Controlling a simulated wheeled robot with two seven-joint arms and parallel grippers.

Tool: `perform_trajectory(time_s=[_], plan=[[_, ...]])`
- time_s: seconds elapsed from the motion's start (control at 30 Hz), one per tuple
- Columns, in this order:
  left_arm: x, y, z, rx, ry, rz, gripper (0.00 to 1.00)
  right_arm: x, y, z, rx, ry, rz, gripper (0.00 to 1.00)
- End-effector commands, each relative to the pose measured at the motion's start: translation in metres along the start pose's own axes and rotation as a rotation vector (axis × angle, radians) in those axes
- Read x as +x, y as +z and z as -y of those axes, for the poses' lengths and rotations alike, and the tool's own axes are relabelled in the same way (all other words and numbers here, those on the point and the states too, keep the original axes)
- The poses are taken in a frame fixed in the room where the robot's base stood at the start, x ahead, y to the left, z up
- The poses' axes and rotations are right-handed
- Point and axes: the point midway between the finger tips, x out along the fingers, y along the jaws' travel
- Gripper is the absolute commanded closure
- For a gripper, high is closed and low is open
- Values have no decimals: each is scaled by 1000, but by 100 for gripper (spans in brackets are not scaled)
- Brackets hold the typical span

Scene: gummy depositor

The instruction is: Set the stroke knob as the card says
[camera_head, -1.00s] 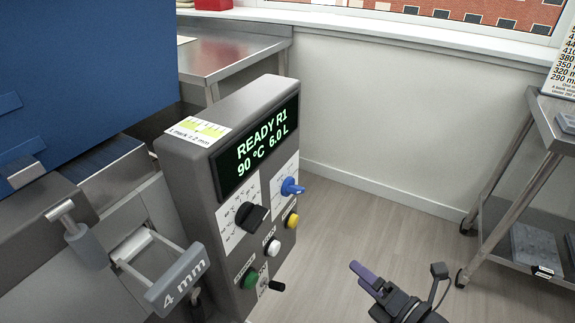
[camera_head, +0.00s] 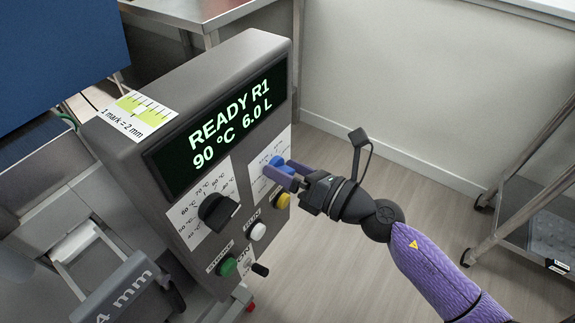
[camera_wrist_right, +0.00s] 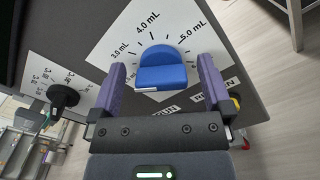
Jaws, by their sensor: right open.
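A blue knob (camera_head: 279,162) sits on a white dial plate on the front of the grey control box (camera_head: 205,92). In the right wrist view, the blue knob (camera_wrist_right: 163,72) has a wide grip bar with a white line at its lower left edge. Marks around it read 3.0 mL, 4.0 mL and 5.0 mL. My right gripper (camera_head: 281,171) is open, with one purple finger on each side of the knob; contact cannot be told. A card (camera_head: 137,116) on the box top reads "1 mark = 2 mm". My left gripper is out of view.
The display (camera_head: 218,130) reads READY R1, 90 °C, 6.0 L. A black temperature knob (camera_head: 219,212), a white button (camera_head: 257,231), a green button (camera_head: 226,266) and a yellow button (camera_head: 283,201) are close by. A steel cart (camera_head: 530,200) stands right; floor between is clear.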

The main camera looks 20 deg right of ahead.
Motion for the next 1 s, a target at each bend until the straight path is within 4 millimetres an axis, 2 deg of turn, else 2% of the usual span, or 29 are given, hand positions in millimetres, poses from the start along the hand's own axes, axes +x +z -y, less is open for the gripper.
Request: perform_trajectory(time_s=[0.27,0.37,0.7,0.73,1.0], plan=[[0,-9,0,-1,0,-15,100,3,0,0,1,-1,0,0],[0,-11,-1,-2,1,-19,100,3,0,0,1,-1,0,17],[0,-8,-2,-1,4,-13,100,3,0,0,2,-1,0,89],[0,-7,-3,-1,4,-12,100,3,0,0,2,-1,0,91],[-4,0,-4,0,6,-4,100,3,0,0,42,-1,0,91]])
